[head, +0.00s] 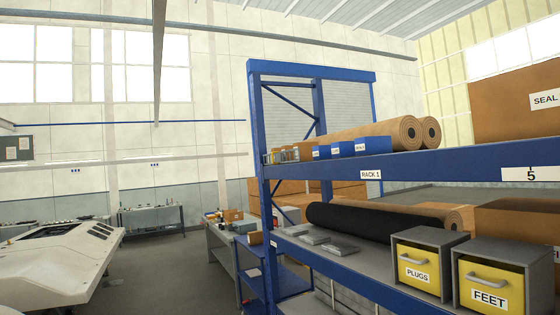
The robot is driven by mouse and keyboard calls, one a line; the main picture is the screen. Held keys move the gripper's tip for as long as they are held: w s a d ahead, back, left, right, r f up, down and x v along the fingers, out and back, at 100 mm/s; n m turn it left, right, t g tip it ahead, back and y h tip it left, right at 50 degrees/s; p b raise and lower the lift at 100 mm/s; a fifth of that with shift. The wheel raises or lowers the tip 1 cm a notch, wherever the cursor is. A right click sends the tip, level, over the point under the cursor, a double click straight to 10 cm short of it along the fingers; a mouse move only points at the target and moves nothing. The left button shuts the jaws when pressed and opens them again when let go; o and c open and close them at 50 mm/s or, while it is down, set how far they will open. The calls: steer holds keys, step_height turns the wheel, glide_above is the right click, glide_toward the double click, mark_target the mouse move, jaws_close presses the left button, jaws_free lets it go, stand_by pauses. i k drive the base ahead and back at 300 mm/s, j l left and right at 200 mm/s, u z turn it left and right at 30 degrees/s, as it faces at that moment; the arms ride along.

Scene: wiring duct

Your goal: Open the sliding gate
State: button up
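No sliding gate can be made out in the head view. A pale ribbed panel (347,106) shows behind the blue rack frame, but I cannot tell whether it is a gate, a shutter or a wall. My gripper does not show in this frame.
A blue rack (440,160) fills the right side, with brown rolls (370,137), a black roll (375,222) and yellow-fronted drawers (418,268) marked PLUGS and FEET (490,284). A white machine (55,255) stands at left. Grey floor (165,270) lies open between them.

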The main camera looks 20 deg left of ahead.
mark_target(279, 156)
steer(key=i+j+u, duration=0.6)
steer(key=i, duration=0.4)
steer(key=i+j+u, duration=0.3)
steer(key=i, duration=0.2)
steer(key=i+l+u, duration=0.1)
steer(key=i+u, duration=0.2)
steer(key=i, duration=0.2)
steer(key=i+j+z, duration=0.1)
steer(key=i, duration=1.55)
